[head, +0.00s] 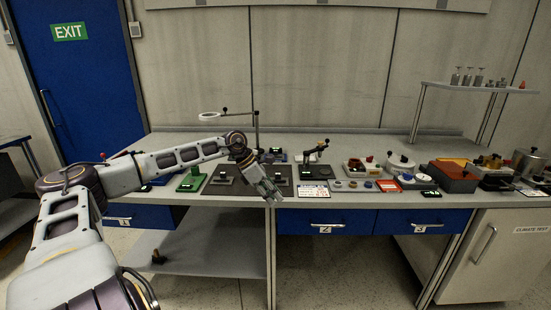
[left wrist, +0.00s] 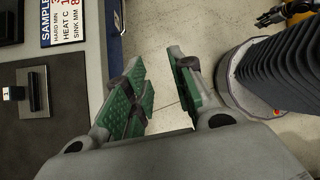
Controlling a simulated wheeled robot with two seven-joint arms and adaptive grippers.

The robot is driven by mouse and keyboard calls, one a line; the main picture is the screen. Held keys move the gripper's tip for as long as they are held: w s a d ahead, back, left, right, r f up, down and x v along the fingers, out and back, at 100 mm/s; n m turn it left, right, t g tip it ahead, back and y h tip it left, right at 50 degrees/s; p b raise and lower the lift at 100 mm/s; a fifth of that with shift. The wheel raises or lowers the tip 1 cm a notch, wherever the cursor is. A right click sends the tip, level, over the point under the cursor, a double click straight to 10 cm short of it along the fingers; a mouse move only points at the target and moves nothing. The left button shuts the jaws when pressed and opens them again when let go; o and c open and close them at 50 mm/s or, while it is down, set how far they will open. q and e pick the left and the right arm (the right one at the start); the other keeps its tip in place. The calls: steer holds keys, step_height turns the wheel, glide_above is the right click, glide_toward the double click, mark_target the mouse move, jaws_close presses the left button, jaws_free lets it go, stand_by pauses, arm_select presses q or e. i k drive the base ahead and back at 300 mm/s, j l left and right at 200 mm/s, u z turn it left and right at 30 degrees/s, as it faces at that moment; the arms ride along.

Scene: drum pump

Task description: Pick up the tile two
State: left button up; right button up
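I cannot make out which small piece is tile two. A small black block with a white face and a mark like a 1 (left wrist: 13,94) sits on a dark mat (left wrist: 60,122) at the left of the left wrist view. In the head view, small dark pieces stand on dark mats (head: 278,186) along the bench's front. My left gripper (head: 270,195) is at the bench's front edge, pointing down. In the left wrist view its green-padded fingers (left wrist: 168,95) are apart with only floor visible between them.
Blue drawers (head: 326,222) are below. Floor lies in front.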

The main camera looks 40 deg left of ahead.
mark_target(276, 153)
steer(key=i+j, duration=0.35)
steer(key=j, duration=0.15)
steer(key=i+j, duration=0.7)
steer(key=j, duration=0.25)
steer(key=i+j, duration=0.35)
steer(key=j, duration=0.1)
